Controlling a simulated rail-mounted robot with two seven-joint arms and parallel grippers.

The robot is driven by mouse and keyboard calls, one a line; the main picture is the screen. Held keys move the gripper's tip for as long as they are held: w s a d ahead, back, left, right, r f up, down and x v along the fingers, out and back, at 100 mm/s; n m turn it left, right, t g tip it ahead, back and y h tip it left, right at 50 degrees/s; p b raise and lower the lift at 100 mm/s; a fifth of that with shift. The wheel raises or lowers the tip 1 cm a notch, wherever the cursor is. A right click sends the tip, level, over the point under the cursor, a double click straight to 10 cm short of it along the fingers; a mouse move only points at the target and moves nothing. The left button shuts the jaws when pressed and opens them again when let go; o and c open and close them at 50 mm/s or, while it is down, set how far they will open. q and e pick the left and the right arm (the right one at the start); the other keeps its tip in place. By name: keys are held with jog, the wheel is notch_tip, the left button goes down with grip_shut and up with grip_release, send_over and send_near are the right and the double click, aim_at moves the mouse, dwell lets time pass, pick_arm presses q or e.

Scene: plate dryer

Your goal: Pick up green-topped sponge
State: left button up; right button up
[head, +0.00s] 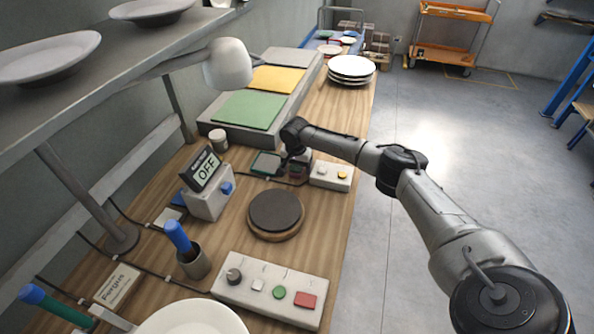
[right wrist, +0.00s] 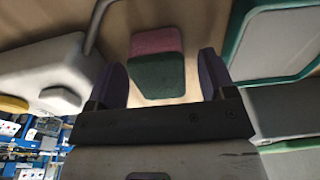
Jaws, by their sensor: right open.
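In the right wrist view, a small block-shaped sponge (right wrist: 157,65) with a dark green face and a pink part lies on the wooden table. It sits between the two purple fingers of my right gripper (right wrist: 165,78), with gaps on both sides. The fingers are apart and do not appear to touch it. In the head view my right gripper (head: 297,168) points down at the table, between a green-rimmed tray and a small white button box, and largely hides the sponge there. My left gripper is not in view.
The green-rimmed tray (head: 265,164) and the white button box (head: 332,175) stand close on either side. A round dark plate (head: 275,213) and a larger control box (head: 268,290) are nearer. A grey slab with green and yellow panels (head: 249,110) lies behind.

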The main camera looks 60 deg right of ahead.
jog(key=shift+c, duration=0.3)
jog(key=c, duration=0.9)
jog(key=shift+r, duration=0.15)
jog(key=shift+r, duration=0.25)
notch_tip(320, 180, up, 3)
jog(key=shift+r+p, duration=0.2)
jog(key=shift+p, duration=0.5)
jog(key=s+r, duration=0.2)
jog(key=s, duration=0.1)
jog(key=s+r+p, duration=0.1)
jog(key=s, duration=0.2)
jog(key=s+r+p, duration=0.1)
jog(key=s+r, duration=0.1)
jog(key=s, duration=0.1)
jog(key=shift+s+d+r, duration=0.2)
jog(key=shift+s+r, duration=0.15)
jog(key=shift+s, duration=0.05)
jog(key=shift+s+r, duration=0.45)
jog(key=shift+s, duration=0.35)
jog(key=shift+s+r, duration=0.1)
jog(key=shift+s, duration=0.05)
